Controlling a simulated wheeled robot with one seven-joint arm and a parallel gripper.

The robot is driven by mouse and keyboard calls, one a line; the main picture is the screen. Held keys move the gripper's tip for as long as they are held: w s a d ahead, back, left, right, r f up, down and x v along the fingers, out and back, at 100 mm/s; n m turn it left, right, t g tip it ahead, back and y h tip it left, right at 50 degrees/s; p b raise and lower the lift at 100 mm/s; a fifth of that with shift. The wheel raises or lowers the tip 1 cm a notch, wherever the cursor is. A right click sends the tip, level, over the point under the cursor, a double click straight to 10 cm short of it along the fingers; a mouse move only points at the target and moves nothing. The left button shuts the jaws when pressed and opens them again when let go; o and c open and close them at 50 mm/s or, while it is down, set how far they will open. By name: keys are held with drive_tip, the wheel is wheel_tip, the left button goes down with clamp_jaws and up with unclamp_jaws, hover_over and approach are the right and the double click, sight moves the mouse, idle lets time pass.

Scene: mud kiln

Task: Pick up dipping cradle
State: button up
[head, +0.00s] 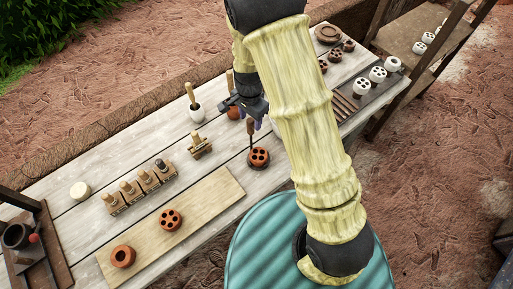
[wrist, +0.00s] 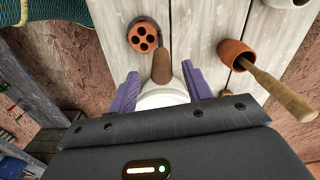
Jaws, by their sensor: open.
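The dipping cradle appears to be the dark holder with an upright brown handle (head: 250,128), standing on the table with a pierced orange clay piece (head: 259,156) at its foot. In the wrist view the handle (wrist: 162,66) rises toward the camera, between and just ahead of the purple fingertips, with the clay piece (wrist: 145,36) beyond it. My gripper (head: 248,114) is open above the cradle, its fingers (wrist: 161,78) on either side of the handle. I see no clear contact. A pale round shape between the fingers is partly hidden and unclear.
An orange pot (wrist: 234,52) with a wooden-handled tool stands close to the right in the wrist view. A white pot (head: 197,114) with a tool, a small wooden stand (head: 200,147) and a wooden board (head: 200,205) are left of the cradle. My arm hides part of the table.

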drive_tip(key=shift+w+f+p, duration=0.1)
drive_tip(key=shift+f+p, duration=0.2)
drive_tip(key=shift+f, duration=1.2)
drive_tip(key=shift+c, duration=0.2)
clamp_jaws()
